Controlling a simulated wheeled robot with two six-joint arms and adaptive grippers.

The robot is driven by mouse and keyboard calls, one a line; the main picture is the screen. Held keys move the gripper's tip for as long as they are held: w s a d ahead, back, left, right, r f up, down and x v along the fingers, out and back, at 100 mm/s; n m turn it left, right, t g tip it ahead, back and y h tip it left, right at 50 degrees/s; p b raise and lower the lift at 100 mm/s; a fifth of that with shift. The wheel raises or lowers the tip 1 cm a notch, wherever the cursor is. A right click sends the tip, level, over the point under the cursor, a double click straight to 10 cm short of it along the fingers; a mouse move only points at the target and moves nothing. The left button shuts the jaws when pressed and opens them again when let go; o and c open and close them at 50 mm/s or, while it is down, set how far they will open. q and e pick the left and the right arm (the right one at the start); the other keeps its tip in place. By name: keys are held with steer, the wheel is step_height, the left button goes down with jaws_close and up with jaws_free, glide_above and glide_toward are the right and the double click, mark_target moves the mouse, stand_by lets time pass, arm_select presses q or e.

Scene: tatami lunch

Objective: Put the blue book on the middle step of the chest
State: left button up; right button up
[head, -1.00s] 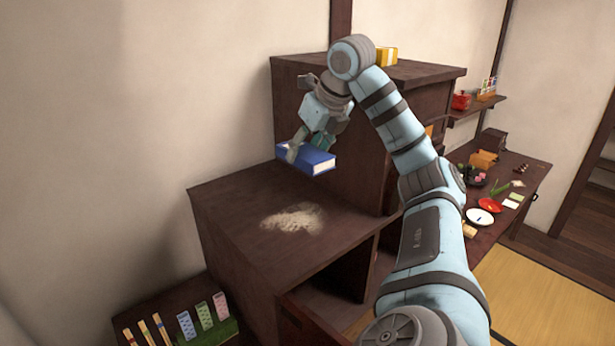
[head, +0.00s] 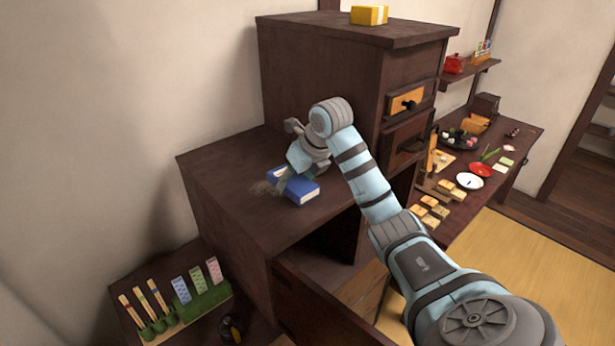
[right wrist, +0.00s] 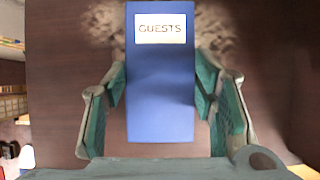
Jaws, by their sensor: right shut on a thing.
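The blue book (head: 303,194) is at the middle step (head: 225,165) of the dark wooden chest, low over its top or touching it; I cannot tell which. My right gripper (head: 285,181) is shut on the book from above. In the right wrist view the book (right wrist: 160,100) lies between the two fingers (right wrist: 160,108), its white "GUESTS" label facing the camera. A pale dusty patch (head: 262,188) on the step is partly covered by the book and gripper. My left gripper is not in view.
The chest's tall part (head: 325,85) rises behind the step, with a yellow box (head: 369,15) on top. An open drawer (head: 315,305) sticks out below. A low step at left front holds patterned tiles (head: 197,281) and sticks. The step's left side is bare.

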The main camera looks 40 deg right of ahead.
steer(key=shift+w+f, duration=0.25)
steer(key=shift+f, duration=0.05)
steer(key=shift+s+f, duration=0.1)
steer(key=o, duration=1.2)
steer(key=shift+s, duration=0.1)
